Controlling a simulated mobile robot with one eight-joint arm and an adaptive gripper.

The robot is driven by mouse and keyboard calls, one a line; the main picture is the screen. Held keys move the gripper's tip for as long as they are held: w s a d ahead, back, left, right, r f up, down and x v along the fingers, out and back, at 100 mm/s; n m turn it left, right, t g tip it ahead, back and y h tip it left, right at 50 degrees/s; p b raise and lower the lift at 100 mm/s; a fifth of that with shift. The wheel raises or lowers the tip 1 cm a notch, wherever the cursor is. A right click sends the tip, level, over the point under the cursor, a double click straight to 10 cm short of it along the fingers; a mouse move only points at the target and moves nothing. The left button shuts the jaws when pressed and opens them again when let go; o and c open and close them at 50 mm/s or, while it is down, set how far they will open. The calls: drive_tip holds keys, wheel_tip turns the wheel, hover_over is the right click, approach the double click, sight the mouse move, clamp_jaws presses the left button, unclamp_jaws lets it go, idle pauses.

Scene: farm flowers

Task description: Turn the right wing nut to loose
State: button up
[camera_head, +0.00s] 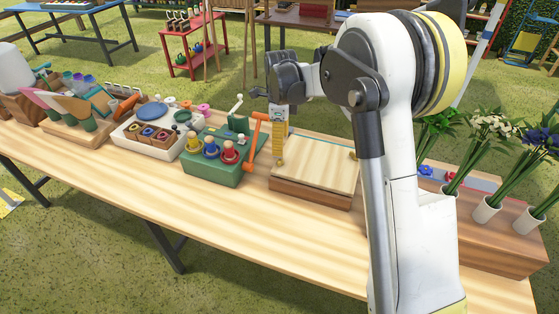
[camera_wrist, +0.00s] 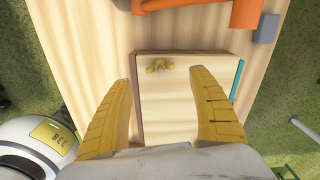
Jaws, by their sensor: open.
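A wooden flower press (camera_head: 318,172) lies on the table, with a pale top board. A small brass wing nut (camera_head: 353,155) shows at the board's right edge in the head view. My gripper (camera_head: 279,150) hangs pointing down over the press's left end, away from that nut. In the wrist view, my gripper (camera_wrist: 164,85) is open, its yellow fingers wide apart with nothing between them. Another brass wing nut (camera_wrist: 159,65) sits just ahead of the fingertips near the board's upper edge. The right nut does not show in the wrist view.
An orange-handled tool (camera_head: 258,140) stands close left of my gripper; its orange part (camera_wrist: 245,12) shows in the wrist view. A green block with colored knobs (camera_head: 215,165) is further left. White flower vases (camera_head: 485,211) stand right. The table front is clear.

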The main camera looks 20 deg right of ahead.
sight(280, 159)
wheel_tip(280, 159, down, 7)
drive_tip(key=shift+f+b, duration=0.15)
drive_tip(key=shift+b, duration=0.95)
drive_tip(key=c, duration=1.2)
